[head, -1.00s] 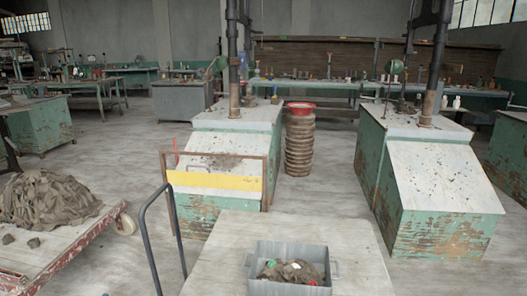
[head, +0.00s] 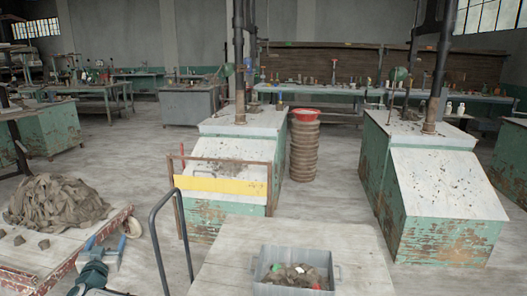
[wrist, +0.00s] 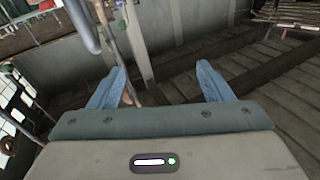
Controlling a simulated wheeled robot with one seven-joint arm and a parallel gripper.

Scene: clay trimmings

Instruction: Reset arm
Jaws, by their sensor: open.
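My gripper (head: 104,250) shows at the lower left of the head view, in front of the cart's right edge. Its two blue fingers stand apart and point up and away. In the wrist view my gripper (wrist: 160,84) has its fingers spread wide with nothing between them. The wrist view is tilted and looks across floor, wall and benches. Most of my arm is out of the head view.
A red-edged cart (head: 82,240) at left carries a heap of brown clay or cloth (head: 55,200) and small lumps. A grey bin (head: 292,288) with trimmings stands on a pale table (head: 225,262). A metal handle (head: 155,235) rises between them. Green cabinets (head: 440,235) stand beyond.

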